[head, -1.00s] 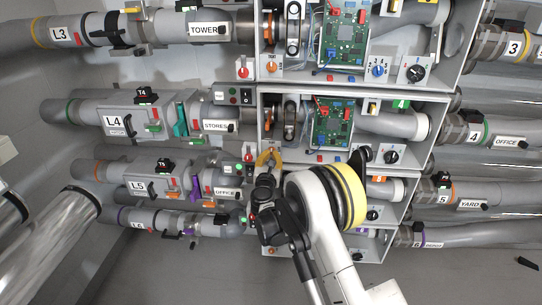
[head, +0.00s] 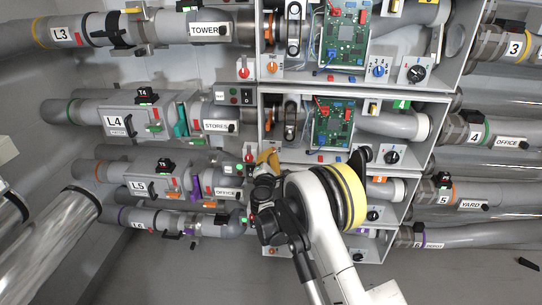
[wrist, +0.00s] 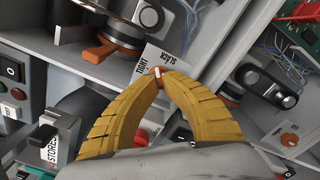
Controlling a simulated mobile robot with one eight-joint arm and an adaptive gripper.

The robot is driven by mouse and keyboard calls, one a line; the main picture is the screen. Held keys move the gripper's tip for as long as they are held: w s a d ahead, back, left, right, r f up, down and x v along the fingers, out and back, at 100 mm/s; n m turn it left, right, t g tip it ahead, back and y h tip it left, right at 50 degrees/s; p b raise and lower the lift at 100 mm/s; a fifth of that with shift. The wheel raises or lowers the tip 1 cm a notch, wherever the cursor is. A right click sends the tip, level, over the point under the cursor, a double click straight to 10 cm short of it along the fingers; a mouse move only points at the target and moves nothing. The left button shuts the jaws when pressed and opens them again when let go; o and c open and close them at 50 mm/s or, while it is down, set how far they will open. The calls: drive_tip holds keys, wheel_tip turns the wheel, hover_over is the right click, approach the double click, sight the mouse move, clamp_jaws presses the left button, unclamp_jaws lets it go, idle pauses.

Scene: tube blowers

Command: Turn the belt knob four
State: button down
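The belt knob four (wrist: 157,71) is a small orange-red knob with a white mark, beside a plate (wrist: 165,58) lettered TIGHT and SLACK. It shows in the wrist view between the tips of my yellow fingers; in the head view my gripper (head: 268,158) hides it. My gripper also shows in the wrist view (wrist: 160,80), with its fingertips drawn together on the knob. Most of the knob is covered by the tips. Unit four's open box (head: 432,130) holds a green circuit board (head: 333,122) and a black dial (head: 391,157).
An orange lever (wrist: 95,50) and a dark oblong fitting (wrist: 268,85) lie near my fingers in the wrist view. Another orange knob (wrist: 289,139) is at the right. Box three (head: 455,75) is above, with its own orange knob (head: 272,67). Pipes crowd both sides.

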drive_tip(key=shift+a+r+m, duration=0.1)
drive_tip(key=shift+r+m, duration=0.05)
drive_tip(key=shift+m, duration=3.55)
drive_tip(key=c, duration=1.4)
unclamp_jaws()
drive_tip(key=s, duration=1.2)
drive_tip(key=shift+a, duration=0.2)
